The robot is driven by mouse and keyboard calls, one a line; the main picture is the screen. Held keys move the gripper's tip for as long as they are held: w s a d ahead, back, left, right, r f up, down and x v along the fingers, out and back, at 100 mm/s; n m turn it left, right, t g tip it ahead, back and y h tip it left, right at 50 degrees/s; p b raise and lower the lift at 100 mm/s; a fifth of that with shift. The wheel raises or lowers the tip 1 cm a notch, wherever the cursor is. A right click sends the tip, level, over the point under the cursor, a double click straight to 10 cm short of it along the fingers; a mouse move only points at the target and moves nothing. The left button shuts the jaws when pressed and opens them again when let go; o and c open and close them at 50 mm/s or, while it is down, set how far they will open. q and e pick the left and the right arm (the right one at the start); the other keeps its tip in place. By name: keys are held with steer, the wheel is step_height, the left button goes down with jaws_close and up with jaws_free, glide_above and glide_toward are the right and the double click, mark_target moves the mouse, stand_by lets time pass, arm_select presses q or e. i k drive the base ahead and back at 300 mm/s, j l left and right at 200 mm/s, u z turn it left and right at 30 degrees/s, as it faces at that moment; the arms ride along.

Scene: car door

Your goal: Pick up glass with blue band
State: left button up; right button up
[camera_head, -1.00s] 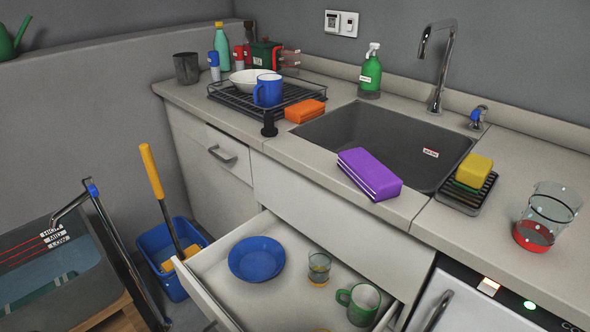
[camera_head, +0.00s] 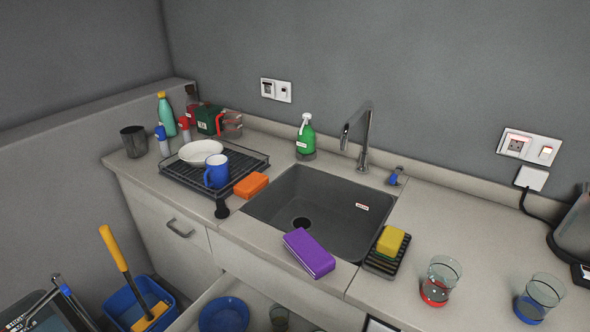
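The glass with the blue band (camera_head: 538,298) stands upright on the counter at the far right. It is clear, with the blue band around its base. A similar glass with a red band (camera_head: 439,281) stands to its left, with a gap between them. Neither of my grippers shows in the head view, so I cannot see whether they are open or shut.
The counter (camera_head: 465,225) is clear behind the two glasses. Left of them are a yellow sponge (camera_head: 390,241) on a black rack, a purple sponge (camera_head: 308,252) and the sink (camera_head: 325,215). A dark appliance (camera_head: 578,232) stands at the right edge. An open drawer (camera_head: 262,291) juts out below.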

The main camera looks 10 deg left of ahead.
mark_target(543, 293)
steer(key=k+j+u, duration=0.15)
steer(key=u, duration=0.25)
steer(key=k+j+u, duration=0.1)
steer(key=j+u, duration=0.35)
steer(key=l+z, duration=0.1)
steer(key=z, duration=0.7)
steer(key=l+z, duration=0.15)
steer(key=z, duration=0.65)
steer(key=i+l+z, duration=0.1)
steer(key=z, duration=0.3)
